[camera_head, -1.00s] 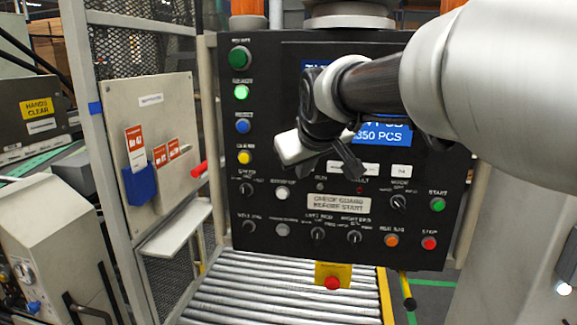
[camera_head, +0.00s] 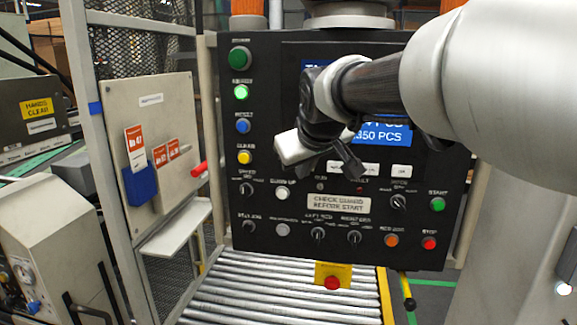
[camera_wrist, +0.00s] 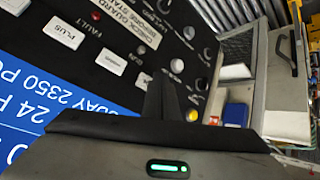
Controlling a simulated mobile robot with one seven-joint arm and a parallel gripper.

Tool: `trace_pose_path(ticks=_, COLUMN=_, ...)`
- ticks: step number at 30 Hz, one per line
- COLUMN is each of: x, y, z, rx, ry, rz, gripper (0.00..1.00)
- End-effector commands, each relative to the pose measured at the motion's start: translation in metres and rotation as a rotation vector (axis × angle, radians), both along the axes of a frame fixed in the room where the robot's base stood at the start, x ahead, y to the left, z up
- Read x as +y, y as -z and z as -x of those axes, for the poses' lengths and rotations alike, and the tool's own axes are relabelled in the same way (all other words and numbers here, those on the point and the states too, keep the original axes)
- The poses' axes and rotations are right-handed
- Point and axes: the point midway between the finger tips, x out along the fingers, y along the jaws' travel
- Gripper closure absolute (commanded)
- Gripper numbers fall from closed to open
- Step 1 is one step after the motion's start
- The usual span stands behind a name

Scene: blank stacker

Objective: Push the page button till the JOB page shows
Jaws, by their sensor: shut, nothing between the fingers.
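The blue screen (camera_head: 384,134) of the black control panel is mostly behind my arm in the head view. It reads "350 PCS" at its lower right; in the wrist view its text (camera_wrist: 45,105) includes "DAY 2350" and "24". The page title is hidden.
A "CHECK GUARD BEFORE START" plate (camera_head: 338,202) is below the buttons, with knobs around it. Coloured buttons line the panel's left edge, and START (camera_head: 437,204) and STOP (camera_head: 429,243) are at right. A roller conveyor (camera_head: 270,285) runs below.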

Motion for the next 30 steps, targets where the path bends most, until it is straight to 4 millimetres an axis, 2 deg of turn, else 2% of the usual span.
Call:
trace_pose_path(ticks=9, x=-0.002, y=0.0, z=-0.008, rx=0.0, ry=0.0, rz=0.0, gripper=1.0)
trace_pose_path(ticks=30, x=-0.002, y=0.0, z=-0.012, rx=0.0, ry=0.0, rz=0.0, gripper=1.0)
